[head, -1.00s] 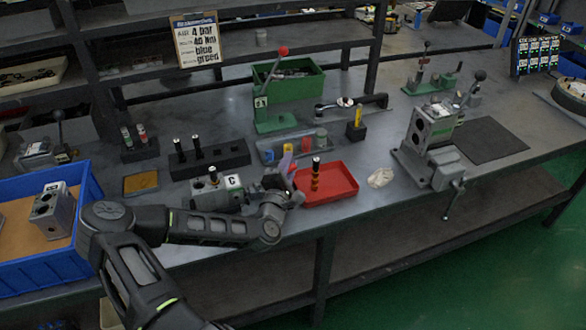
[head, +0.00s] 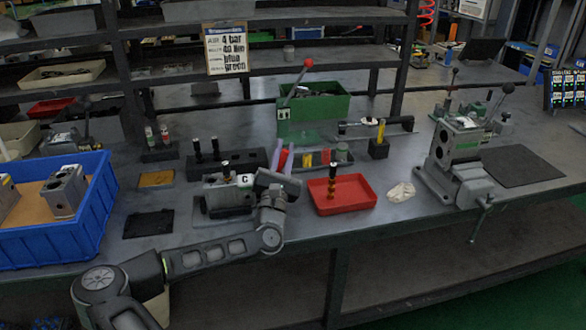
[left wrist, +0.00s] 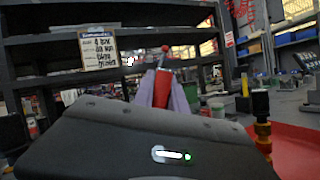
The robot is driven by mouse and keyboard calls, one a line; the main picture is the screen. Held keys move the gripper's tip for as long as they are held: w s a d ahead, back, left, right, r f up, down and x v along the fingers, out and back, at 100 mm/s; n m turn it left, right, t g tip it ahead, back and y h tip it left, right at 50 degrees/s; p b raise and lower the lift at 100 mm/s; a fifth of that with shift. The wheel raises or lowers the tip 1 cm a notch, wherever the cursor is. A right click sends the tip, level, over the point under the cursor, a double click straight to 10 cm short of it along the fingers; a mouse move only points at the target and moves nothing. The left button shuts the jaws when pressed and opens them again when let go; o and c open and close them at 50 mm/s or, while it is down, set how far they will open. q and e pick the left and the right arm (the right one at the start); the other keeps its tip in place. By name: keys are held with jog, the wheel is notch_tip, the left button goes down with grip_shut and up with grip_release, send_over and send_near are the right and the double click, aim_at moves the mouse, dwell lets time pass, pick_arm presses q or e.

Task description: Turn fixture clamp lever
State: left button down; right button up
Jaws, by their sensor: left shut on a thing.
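My left gripper (head: 285,160) is beside the valve block marked C, pointing away toward the back of the bench. Its two purple fingers are shut on a narrow red piece (left wrist: 162,88), which shows between them in the left wrist view. What the red piece belongs to is hard to tell. The grey block C (head: 228,194) sits just left of my wrist, on a dark base. The grey fixture (head: 455,160) at right has a black-knobbed lever (head: 497,101). My right gripper is not in view.
A red tray (head: 361,199) with a dark and orange stem (head: 332,185) is right of my wrist. A blue bin (head: 88,232) with grey blocks stands at left. A green bin (head: 330,110) is behind.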

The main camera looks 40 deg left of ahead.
pick_arm(q)
jog(key=shift+s+a+r+n+g+y+b, duration=0.15)
jog(key=shift+s+a+n+g+y+b, duration=0.15)
jog(key=shift+s+n+y+b, duration=0.45)
jog(key=shift+s+a+r+n+g+y+b, duration=0.2)
jog(key=shift+a+n+y+b, duration=0.3)
jog(key=shift+n, duration=0.6)
jog(key=shift+s+a+r+n+g+y+b, duration=0.1)
jog(key=shift+s+a+n+g+y+b, duration=0.1)
jog(key=shift+s+n+y+b, duration=0.5)
jog(key=shift+w+n, duration=0.25)
jog(key=c, duration=1.4)
grip_release()
jog(key=shift+o, duration=0.2)
jog(key=shift+d, duration=0.1)
jog(key=b+v, duration=0.1)
jog(key=v, duration=0.6)
jog(key=shift+s+f, duration=0.15)
jog(key=shift+s, duration=0.2)
